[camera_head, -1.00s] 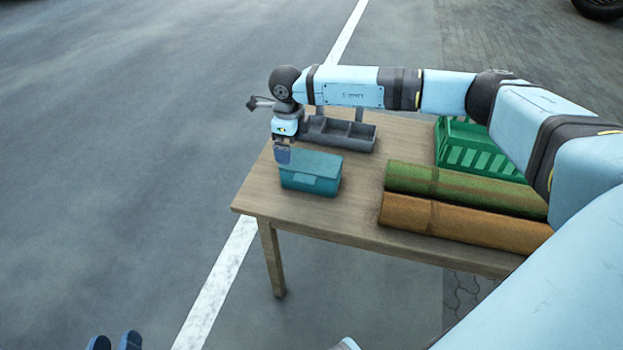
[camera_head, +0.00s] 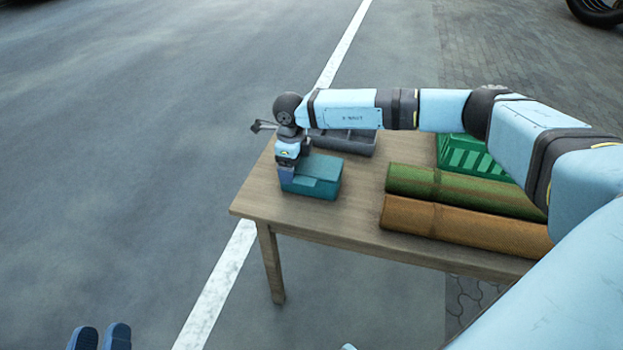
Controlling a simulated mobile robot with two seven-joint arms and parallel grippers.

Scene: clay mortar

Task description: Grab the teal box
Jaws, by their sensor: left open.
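The teal box (camera_head: 319,180) sits on the wooden table (camera_head: 352,220) near its left end, with its lid closed. My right gripper (camera_head: 287,174), on the arm reaching in from the right, points down at the box's left end. One finger shows against or just in front of that end; the other is hidden, so I cannot tell whether it touches or grips. My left gripper (camera_head: 100,338) shows only as two blue fingertips at the bottom left edge, apart and empty, away from the table.
A grey divided tray (camera_head: 345,145) stands behind the box. A green crate (camera_head: 466,156) stands at the back right. A green roll (camera_head: 465,191) and an orange-brown roll (camera_head: 465,225) lie on the table's right. The tabletop in front of the box is clear.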

